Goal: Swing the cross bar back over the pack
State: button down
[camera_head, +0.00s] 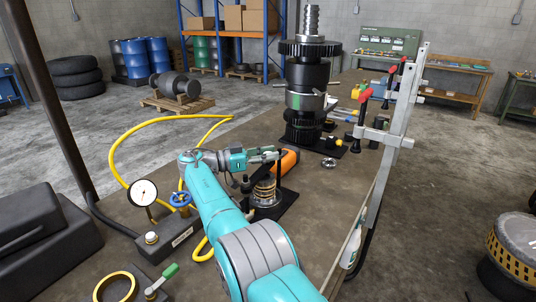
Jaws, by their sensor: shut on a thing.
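My gripper (273,154) is at the top of this post, above and slightly right of the pack. It is shut on the cross bar, which is small and mostly hidden by the fingers. How far the bar lies over the pack is hard to tell.
An orange cylinder (290,160) lies just behind my gripper. A tall black gear stack (306,90) stands farther back. A pressure gauge (143,192), blue valve wheel (180,198) and yellow hose (112,150) are at left. A metal rail with red-handled clamps (366,96) runs along the right edge.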

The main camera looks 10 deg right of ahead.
jog(key=c, duration=0.9)
grip_release()
jog(key=shift+f, duration=0.1)
jog(key=shift+o, duration=0.2)
notch_tip(320, 180, up, 10)
jog(key=shift+r, duration=0.1)
jog(key=shift+c, duration=0.2)
